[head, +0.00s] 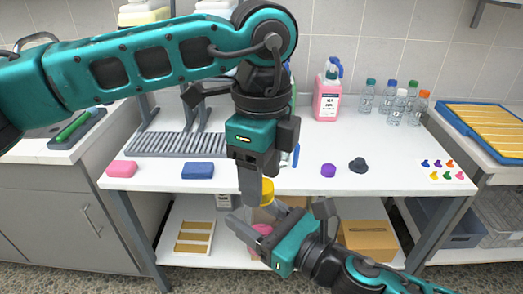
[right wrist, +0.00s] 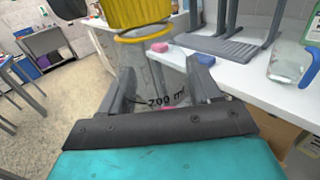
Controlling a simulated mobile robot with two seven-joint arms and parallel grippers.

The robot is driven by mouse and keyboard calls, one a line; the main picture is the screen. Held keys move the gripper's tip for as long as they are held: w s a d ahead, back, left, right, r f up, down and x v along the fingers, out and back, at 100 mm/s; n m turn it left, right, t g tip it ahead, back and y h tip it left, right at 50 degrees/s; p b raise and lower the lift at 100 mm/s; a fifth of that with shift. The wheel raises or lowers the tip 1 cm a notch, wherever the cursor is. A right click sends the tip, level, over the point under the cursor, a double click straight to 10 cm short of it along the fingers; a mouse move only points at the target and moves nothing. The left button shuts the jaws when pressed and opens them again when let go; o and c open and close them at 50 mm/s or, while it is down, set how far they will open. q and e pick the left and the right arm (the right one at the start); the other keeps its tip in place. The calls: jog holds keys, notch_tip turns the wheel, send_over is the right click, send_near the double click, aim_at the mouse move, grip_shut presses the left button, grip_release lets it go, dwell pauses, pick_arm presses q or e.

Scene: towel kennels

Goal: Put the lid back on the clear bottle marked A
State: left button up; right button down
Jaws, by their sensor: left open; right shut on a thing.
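My right gripper (head: 262,222) is shut on a clear bottle (right wrist: 160,85) in front of the table. The bottle reads "700 ml" in the right wrist view; I see no letter A. A yellow lid (head: 267,190) is at the bottle's top, and it also shows in the right wrist view (right wrist: 137,14) above a thin yellow ring. I cannot tell whether the lid is fully seated. My left gripper (head: 254,192) is open, pointing down right beside the lid and hiding part of it. A dark part of it shows top left in the right wrist view.
On the white table (head: 290,190) are a pink sponge (head: 122,169), blue sponge (head: 197,170), purple cap (head: 328,170) and black object (head: 358,165). A pink soap bottle (head: 327,98) and several small capped bottles (head: 393,104) stand behind. A cardboard box (head: 368,240) is below.

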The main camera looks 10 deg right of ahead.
pick_arm(q)
jog(key=shift+f, duration=0.45)
